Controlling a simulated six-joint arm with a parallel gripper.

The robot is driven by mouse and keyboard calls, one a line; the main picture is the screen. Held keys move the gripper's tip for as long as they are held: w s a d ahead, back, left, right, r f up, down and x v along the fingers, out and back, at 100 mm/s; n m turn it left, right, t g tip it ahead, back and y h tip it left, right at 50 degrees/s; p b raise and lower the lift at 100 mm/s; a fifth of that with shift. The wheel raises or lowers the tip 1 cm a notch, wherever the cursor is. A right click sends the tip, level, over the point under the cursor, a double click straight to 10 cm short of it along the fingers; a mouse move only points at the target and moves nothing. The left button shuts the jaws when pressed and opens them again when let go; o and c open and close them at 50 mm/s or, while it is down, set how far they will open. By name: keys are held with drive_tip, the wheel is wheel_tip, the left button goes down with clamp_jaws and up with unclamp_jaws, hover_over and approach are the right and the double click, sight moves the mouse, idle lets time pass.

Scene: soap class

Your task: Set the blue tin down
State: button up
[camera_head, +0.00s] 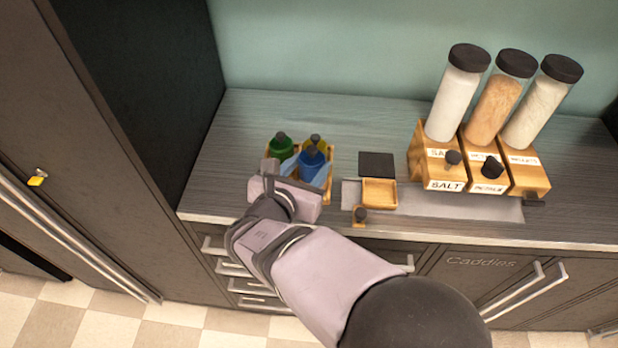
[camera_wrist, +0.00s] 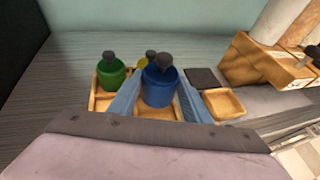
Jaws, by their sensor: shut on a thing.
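The blue tin (camera_head: 311,158) has a dark knob on its lid and is upright between the fingers of my gripper (camera_wrist: 160,98). In the wrist view the blue tin (camera_wrist: 158,86) is at the centre, with a light blue finger on each side. My gripper is shut on it. The tin is over or in a wooden caddy (camera_head: 326,190); I cannot tell whether its base touches the caddy floor. A green tin (camera_head: 280,147) stands at the caddy's back left and a yellow one (camera_wrist: 144,63) behind the blue tin, partly hidden.
Right of the caddy are a small wooden tray (camera_head: 379,193) and a dark square plate (camera_head: 377,164). Further right stand labelled dispensers (camera_head: 490,170) with tall clear cylinders. A tall dark cabinet (camera_head: 140,80) borders the counter on the left. The counter behind the caddy is clear.

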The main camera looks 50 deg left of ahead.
sight(308, 181)
drive_tip(key=shift+f+p, duration=0.3)
drive_tip(key=shift+f, duration=1.9)
drive_tip(key=shift+f, duration=0.15)
drive_tip(key=o, duration=1.2)
drive_tip(key=shift+s+d, duration=0.1)
drive_tip(key=shift+s, duration=0.15)
drive_tip(key=b+v, duration=0.3)
drive_tip(key=v, duration=0.8)
drive_tip(key=shift+s+d+r, duration=0.15)
drive_tip(key=shift+d+r, duration=0.1)
